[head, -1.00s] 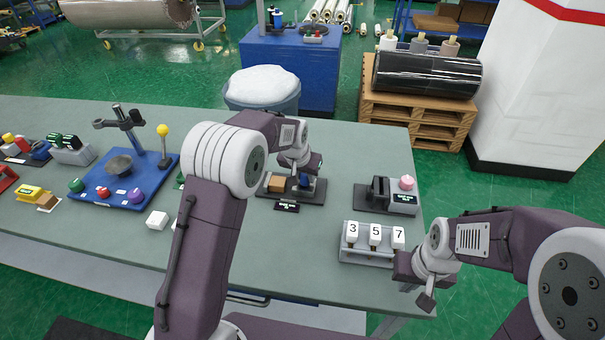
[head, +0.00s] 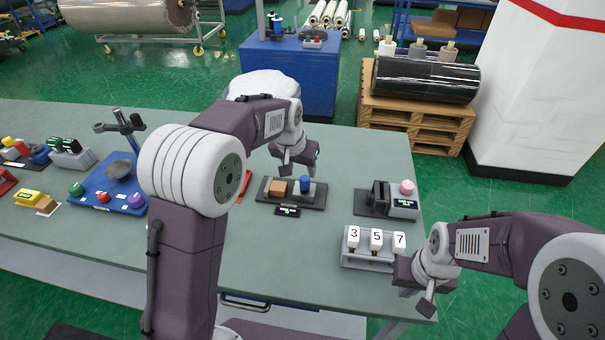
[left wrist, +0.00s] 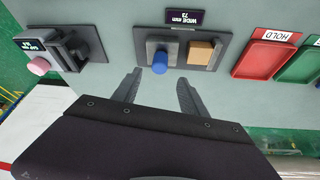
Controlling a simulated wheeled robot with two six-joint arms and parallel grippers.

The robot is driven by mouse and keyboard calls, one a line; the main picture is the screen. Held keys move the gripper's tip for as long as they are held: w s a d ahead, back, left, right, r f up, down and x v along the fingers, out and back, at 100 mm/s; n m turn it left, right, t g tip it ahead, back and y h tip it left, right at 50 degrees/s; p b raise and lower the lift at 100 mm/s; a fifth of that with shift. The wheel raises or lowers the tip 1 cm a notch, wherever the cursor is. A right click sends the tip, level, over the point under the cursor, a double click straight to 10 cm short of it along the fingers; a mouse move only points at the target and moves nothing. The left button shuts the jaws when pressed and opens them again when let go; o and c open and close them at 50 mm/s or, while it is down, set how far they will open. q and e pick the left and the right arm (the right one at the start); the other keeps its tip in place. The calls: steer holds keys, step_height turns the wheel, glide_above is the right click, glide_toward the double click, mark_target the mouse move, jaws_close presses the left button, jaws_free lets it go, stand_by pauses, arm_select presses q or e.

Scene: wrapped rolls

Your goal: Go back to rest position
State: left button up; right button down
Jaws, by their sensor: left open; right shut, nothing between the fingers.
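My left gripper (head: 294,170) is above the table behind the dark block station. In the left wrist view its two fingers (left wrist: 157,92) are spread apart with nothing between them. The station (head: 268,195) holds a tan block (head: 278,187) and a blue cylinder (head: 305,183). The blue cylinder (left wrist: 160,62) lies ahead of the fingers in the left wrist view, apart from them. My right gripper (head: 425,301) is at the table's right front edge, beside the rack (head: 368,260) with blocks marked 3, 5 and 7; its fingers are shut and empty.
A dark device with a pink knob (head: 407,187) stands at the table's right. A blue-based stand (head: 100,185) with colored knobs is at the left, partly hidden by my left arm. Red (left wrist: 265,57) and green trays lie beside the block station. Grey tabletop (head: 345,150) is clear at the back right.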

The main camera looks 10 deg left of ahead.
arm_select(q)
steer(key=shift+r, duration=0.15)
steer(key=s+a+f+g, duration=0.1)
steer(key=s+a+f, duration=0.1)
steer(key=s, duration=0.6)
steer(key=s+a+f+n+g, duration=0.1)
steer(key=s+f, duration=0.3)
steer(key=s, duration=0.5)
steer(key=s+a+f+n+g, duration=0.1)
steer(key=s+a+f, duration=0.2)
steer(key=s, duration=0.5)
steer(key=shift+s+a+f+g+y, duration=0.25)
steer(key=shift+a+f+g+y, duration=0.05)
steer(key=shift+a+f, duration=0.15)
steer(key=shift+w, duration=0.35)
